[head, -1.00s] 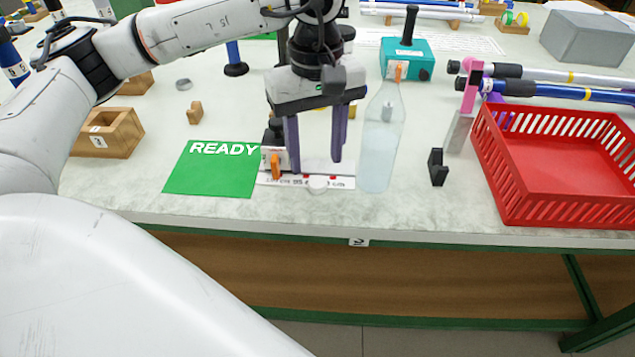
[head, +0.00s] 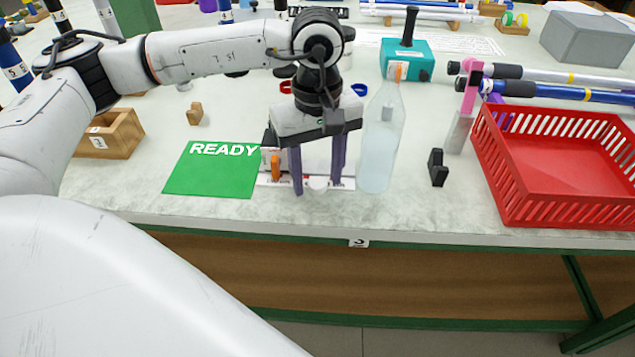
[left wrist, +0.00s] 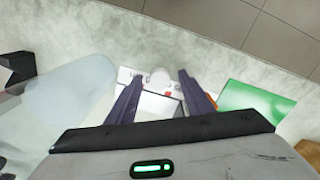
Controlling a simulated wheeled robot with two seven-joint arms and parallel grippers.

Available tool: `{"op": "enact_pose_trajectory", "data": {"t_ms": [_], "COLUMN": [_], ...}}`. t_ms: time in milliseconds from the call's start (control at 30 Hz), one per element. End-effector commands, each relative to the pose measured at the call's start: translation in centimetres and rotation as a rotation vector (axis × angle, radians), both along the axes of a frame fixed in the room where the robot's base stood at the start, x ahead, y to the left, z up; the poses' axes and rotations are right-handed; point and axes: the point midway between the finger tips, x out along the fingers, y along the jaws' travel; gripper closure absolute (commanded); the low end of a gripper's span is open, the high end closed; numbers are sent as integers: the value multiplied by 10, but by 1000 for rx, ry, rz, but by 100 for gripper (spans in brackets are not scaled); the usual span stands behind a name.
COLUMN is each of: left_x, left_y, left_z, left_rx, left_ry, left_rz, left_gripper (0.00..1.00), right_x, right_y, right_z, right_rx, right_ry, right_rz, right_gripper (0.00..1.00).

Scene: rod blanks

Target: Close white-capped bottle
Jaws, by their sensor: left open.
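A tall translucent bottle (head: 380,145) stands upright near the table's front edge; it also shows blurred at the left of the left wrist view (left wrist: 65,92). Its mouth has something orange at or behind it, and I cannot tell which. A white round cap (head: 317,184) lies on a printed white strip left of the bottle; it also shows in the left wrist view (left wrist: 160,76). My left gripper (head: 316,189) points down, open, its two purple fingers on either side of the cap. I cannot tell whether they touch it. My right gripper is not seen.
A green READY mat (head: 212,170) lies left of the gripper. A black block (head: 437,168) and a red basket (head: 560,170) stand right of the bottle. A teal box (head: 407,58) stands behind it. The front edge is close.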

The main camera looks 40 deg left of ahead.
Motion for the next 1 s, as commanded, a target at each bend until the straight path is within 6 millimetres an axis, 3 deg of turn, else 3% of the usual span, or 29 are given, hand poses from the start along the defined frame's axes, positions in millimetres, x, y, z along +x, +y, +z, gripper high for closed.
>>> {"op": "enact_pose_trajectory", "data": {"t_ms": [67,333,667,1000], "left_x": [0,0,0,1], "left_y": [0,0,0,-1], "left_z": [0,1,8,73], "left_rx": [0,0,-1,0], "left_ry": [0,0,-1,-4], "left_rz": [0,0,0,-2], "left_gripper": [53,96,97,97], "right_x": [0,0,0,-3], "right_y": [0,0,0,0], "right_z": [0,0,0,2], "right_rx": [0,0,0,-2], "right_ry": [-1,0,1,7], "right_rz": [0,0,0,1], "right_gripper": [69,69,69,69]}}
